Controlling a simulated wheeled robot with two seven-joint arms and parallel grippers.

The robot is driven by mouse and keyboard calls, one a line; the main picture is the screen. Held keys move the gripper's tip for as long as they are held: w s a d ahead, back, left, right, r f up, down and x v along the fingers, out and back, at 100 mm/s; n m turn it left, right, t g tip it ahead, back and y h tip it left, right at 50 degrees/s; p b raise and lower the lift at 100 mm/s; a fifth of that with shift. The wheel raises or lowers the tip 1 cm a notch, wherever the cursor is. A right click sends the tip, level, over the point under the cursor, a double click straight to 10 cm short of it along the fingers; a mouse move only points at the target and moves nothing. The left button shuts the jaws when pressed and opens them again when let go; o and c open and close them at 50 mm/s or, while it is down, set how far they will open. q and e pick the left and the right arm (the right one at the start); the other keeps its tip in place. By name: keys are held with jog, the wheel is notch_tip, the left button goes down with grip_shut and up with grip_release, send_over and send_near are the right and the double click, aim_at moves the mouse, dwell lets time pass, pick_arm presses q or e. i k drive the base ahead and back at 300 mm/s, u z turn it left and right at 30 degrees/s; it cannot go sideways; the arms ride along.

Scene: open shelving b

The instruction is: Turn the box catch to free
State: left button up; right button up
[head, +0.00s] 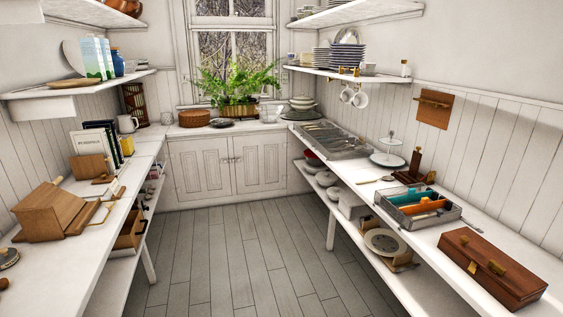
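A reddish-brown wooden box (510,283) lies on the right counter at the near right, and its lid looks closed. Either may be the catch. They are too small for me to tell which way a catch is turned. Neither of my grippers shows in the head view.
A grey divided tray (443,216) with coloured items stands just behind the box. A wooden board with a brass bar (434,105) hangs on the right wall. A wooden bin (50,213) stands on the left counter. The floor (235,270) between the counters is clear.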

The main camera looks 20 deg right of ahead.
aim_at(495, 266)
jog(key=z, duration=0.6)
jog(key=i, duration=1.3)
jog(key=z, duration=1.85)
jog(key=i, duration=0.75)
jog(key=z, duration=0.6)
